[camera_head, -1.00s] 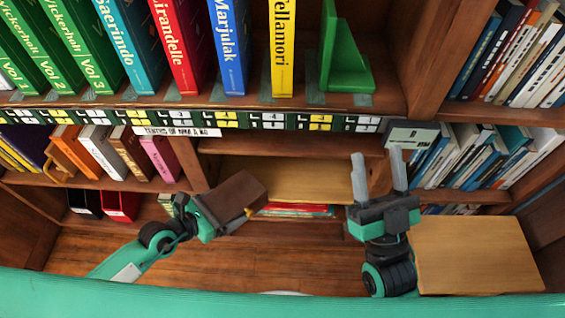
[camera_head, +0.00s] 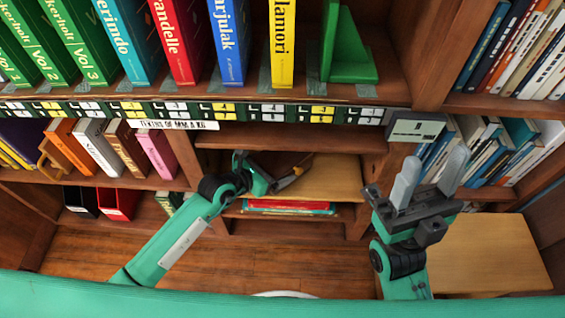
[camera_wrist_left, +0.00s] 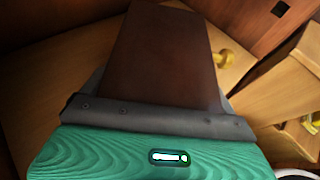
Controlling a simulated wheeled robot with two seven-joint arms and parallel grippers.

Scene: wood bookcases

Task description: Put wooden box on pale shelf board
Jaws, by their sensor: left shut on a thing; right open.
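My left gripper (camera_head: 268,181) is shut on the wooden box, a dark brown block that fills the upper middle of the left wrist view (camera_wrist_left: 160,55). In the head view the box is hard to make out against the dark shelf back. The gripper reaches into the middle opening, at the left part of the pale shelf board (camera_head: 335,185). The board also shows behind the box in the left wrist view (camera_wrist_left: 45,85). Whether the box touches the board, I cannot tell. My right gripper (camera_head: 430,175) is open and empty, fingers pointing up, right of the opening.
Coloured books (camera_head: 178,45) and a green bookend (camera_head: 345,50) stand on the shelf above. Books (camera_head: 105,150) fill the left compartment, more the right one (camera_head: 500,150). Red and teal books (camera_head: 290,206) lie below the board. A pale wooden surface (camera_head: 495,255) is at lower right.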

